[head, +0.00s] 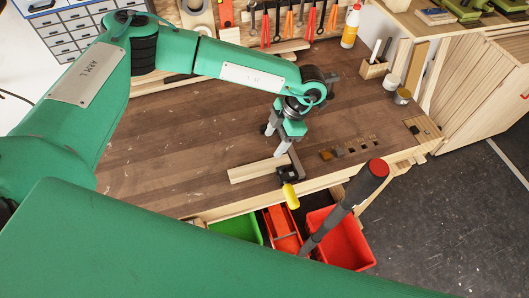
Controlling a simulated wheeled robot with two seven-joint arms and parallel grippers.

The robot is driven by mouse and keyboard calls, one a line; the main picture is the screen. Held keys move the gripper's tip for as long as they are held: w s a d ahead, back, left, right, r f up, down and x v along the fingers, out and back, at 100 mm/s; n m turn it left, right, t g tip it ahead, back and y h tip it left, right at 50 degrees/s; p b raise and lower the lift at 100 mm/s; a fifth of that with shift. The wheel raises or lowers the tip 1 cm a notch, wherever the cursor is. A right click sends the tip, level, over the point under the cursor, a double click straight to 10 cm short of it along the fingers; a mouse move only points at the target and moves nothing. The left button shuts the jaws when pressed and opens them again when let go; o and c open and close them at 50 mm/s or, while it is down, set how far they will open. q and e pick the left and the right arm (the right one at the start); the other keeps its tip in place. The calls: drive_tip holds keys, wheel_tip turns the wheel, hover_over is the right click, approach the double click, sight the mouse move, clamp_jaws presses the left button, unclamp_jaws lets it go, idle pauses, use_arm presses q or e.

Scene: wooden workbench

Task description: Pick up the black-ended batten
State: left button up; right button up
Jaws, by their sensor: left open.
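A pale wooden batten (254,171) lies on the workbench near its front edge. A dark piece shows at its right end, but I cannot tell whether that is the batten's black end or part of the black clamp (287,173) with a yellow handle there. My left gripper (274,140) points down just above and behind the batten's right part. Its two pale fingers are apart, with nothing seen between them. I cannot tell its exact height above the bench. My right gripper is out of view.
Small wooden blocks (350,149) lie in a row to the right. A green bin (236,227) and red bins (345,240) sit below the front edge. Hand tools, a glue bottle (351,26) and a wooden holder (374,68) stand at the back. The bench's left middle is clear.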

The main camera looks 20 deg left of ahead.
use_arm(q)
drive_tip(key=p, duration=0.2)
approach(257, 167)
drive_tip(key=shift+s+f, duration=0.2)
drive_tip(key=shift+s, duration=0.15)
drive_tip(key=p+x, duration=0.1)
drive_tip(key=x, duration=0.2)
drive_tip(key=shift+w+a+f, duration=0.1)
drive_tip(key=shift+w+f, duration=0.1)
drive_tip(key=shift+f, duration=0.05)
drive_tip(key=shift+a+f+p, duration=0.1)
drive_tip(key=shift+f+p, duration=0.05)
drive_tip(key=shift+p, duration=0.2)
drive_tip(key=p+x, duration=0.2)
drive_tip(key=x, duration=0.2)
drive_tip(key=shift+p, duration=0.35)
drive_tip(key=shift+a+f, duration=0.15)
drive_tip(key=shift+f, duration=0.2)
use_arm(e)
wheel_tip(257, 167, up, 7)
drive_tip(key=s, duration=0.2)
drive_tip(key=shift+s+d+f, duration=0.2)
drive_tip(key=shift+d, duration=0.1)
use_arm(q)
drive_tip(key=shift+c, duration=0.4)
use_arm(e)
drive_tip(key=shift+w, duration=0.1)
